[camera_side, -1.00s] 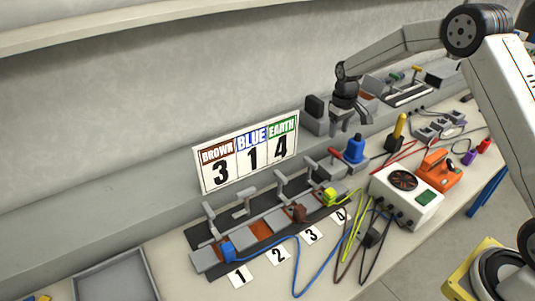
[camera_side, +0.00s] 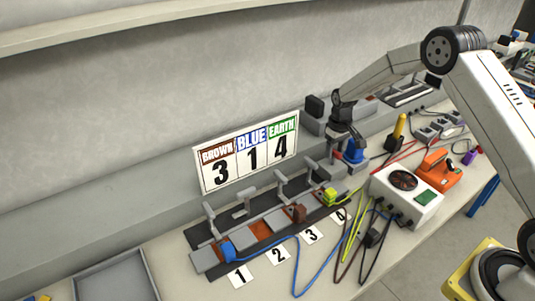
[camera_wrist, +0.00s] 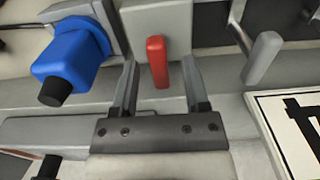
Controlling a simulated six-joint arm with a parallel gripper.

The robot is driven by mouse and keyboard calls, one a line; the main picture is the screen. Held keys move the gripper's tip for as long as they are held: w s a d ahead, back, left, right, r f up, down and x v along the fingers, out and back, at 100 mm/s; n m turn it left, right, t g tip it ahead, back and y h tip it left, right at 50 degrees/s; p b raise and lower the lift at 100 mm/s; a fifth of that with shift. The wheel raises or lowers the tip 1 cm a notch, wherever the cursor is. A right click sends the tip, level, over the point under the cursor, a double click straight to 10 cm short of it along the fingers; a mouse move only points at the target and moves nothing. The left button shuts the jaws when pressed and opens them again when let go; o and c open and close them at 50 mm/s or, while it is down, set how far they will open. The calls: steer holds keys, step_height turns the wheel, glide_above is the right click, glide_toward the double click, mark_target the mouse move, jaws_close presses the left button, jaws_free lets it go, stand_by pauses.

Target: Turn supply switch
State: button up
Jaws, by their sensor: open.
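The supply switch is a small red lever (camera_wrist: 158,62) on a grey box (camera_wrist: 158,18). In the wrist view it stands between the two fingers of my gripper (camera_wrist: 158,85), with a gap on each side. My gripper is open. A blue plug (camera_wrist: 72,60) with a black tip sits just left of the switch in the wrist view. In the side view my gripper (camera_side: 343,155) is down at the red lever, which it partly hides, and the blue plug (camera_side: 355,151) is to its right.
A sign (camera_side: 246,153) reading brown 3, blue 1, earth 4 stands left of my gripper. Numbered terminals with levers (camera_side: 265,225) hold blue, brown and yellow-green connectors. A white box with a fan (camera_side: 405,195) and an orange device (camera_side: 440,170) stand to the right.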

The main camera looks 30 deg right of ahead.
jaws_close()
